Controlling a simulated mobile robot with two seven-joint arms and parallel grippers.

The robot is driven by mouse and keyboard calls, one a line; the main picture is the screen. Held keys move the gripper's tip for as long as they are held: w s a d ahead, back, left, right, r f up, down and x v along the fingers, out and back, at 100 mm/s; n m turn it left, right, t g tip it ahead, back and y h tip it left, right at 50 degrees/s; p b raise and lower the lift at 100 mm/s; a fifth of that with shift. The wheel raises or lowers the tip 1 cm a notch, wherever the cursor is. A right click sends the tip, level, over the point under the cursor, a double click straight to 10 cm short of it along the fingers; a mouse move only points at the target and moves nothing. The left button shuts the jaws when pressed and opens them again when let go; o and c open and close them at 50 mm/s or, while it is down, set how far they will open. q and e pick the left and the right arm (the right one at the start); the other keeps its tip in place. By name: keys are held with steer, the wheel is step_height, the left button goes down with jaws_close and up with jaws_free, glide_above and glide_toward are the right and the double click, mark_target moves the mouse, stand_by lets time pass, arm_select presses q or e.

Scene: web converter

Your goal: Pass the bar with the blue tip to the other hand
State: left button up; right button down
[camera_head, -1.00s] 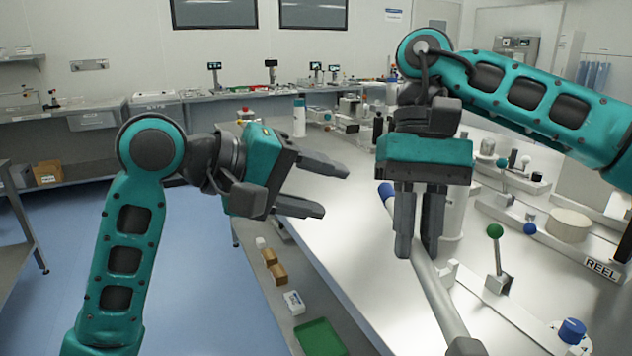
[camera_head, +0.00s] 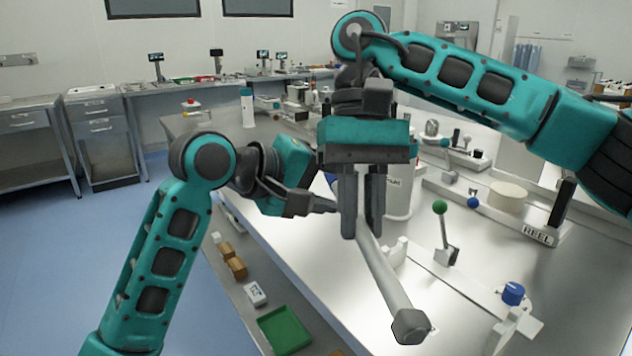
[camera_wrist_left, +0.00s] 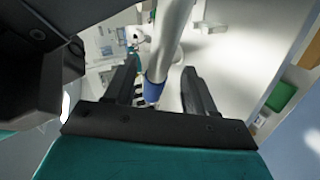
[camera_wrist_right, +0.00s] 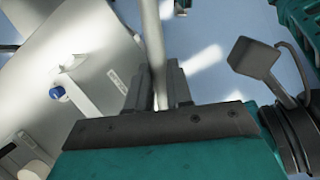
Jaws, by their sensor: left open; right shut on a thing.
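The bar (camera_head: 385,280) is a long grey rod with a dark end cap toward me and a blue tip (camera_head: 332,180) at its far end. My right gripper (camera_head: 360,222) points down, shut around the bar's middle, and holds it above the bench; the right wrist view (camera_wrist_right: 152,85) shows the bar between its fingers. My left gripper (camera_head: 325,206) is open beside the right one, its fingers partly hidden behind it. In the left wrist view, the blue tip (camera_wrist_left: 153,90) lies between the open left fingers (camera_wrist_left: 162,82), with gaps at both sides.
The metal bench (camera_head: 310,285) lies below. A green-knobbed lever (camera_head: 440,208), a blue knob (camera_head: 513,293) and the REEL block (camera_head: 538,234) stand to the right. A green tray (camera_head: 285,330) and small boxes lie on a lower shelf to the left.

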arm_select(q)
steer(key=shift+f, duration=0.1)
jaws_close()
arm_select(e)
steer(key=c, duration=0.9)
jaws_free()
steer(key=shift+c, duration=0.2)
